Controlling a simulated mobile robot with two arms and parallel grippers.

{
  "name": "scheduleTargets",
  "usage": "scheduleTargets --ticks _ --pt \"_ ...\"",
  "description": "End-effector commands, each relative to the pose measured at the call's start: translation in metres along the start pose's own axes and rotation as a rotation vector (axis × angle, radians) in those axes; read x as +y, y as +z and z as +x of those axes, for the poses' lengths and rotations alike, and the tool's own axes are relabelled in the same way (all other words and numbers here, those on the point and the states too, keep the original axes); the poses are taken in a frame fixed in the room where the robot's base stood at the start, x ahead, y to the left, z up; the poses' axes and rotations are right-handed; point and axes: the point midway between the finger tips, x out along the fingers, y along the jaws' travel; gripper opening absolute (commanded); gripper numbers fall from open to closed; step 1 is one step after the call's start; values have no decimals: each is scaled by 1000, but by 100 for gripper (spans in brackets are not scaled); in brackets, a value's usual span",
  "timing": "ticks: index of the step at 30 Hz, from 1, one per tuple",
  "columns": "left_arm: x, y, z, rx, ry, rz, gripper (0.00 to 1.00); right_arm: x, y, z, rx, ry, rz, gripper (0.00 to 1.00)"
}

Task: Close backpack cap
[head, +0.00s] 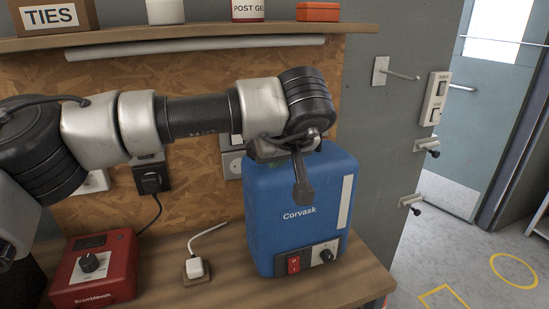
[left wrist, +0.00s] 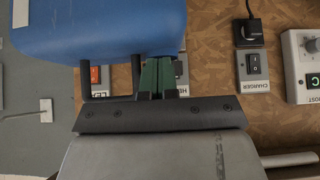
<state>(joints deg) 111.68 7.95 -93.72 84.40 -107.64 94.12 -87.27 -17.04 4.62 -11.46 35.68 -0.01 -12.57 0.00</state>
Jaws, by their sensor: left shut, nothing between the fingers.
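The blue backpack unit (head: 265,205), marked "Corvask", stands upright on the wooden bench. It has a white strip on its front, and a red switch and a knob at its lower edge. My left gripper (head: 304,192) points down in front of its upper part, its fingers closed together. In the left wrist view the closed green-padded fingers (left wrist: 158,76) hold nothing, and the blue body (left wrist: 95,28) fills the upper left. I cannot tell whether they touch it. I cannot make out the cap; my gripper and wrist cover part of the unit's top. My right gripper is not in view.
A red box with a knob (head: 92,270) and a white plug with a cord (head: 195,268) are on the bench to the left. A shelf (head: 200,37) with boxes runs above my arm. Wall sockets and hooks (head: 403,76) are behind. Open floor lies right.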

Motion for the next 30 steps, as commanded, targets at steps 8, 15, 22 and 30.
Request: scheduleTargets --ticks 8,15,22,30 --pt "0 2 2 -1 -1 0 0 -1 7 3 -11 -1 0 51" --pt "0 2 2 -1 -2 -1 0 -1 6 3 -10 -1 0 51" --pt "0 0 2 -2 -2 -1 0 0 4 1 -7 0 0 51" --pt "-1 -12 5 -2 -3 -1 0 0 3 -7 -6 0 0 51"
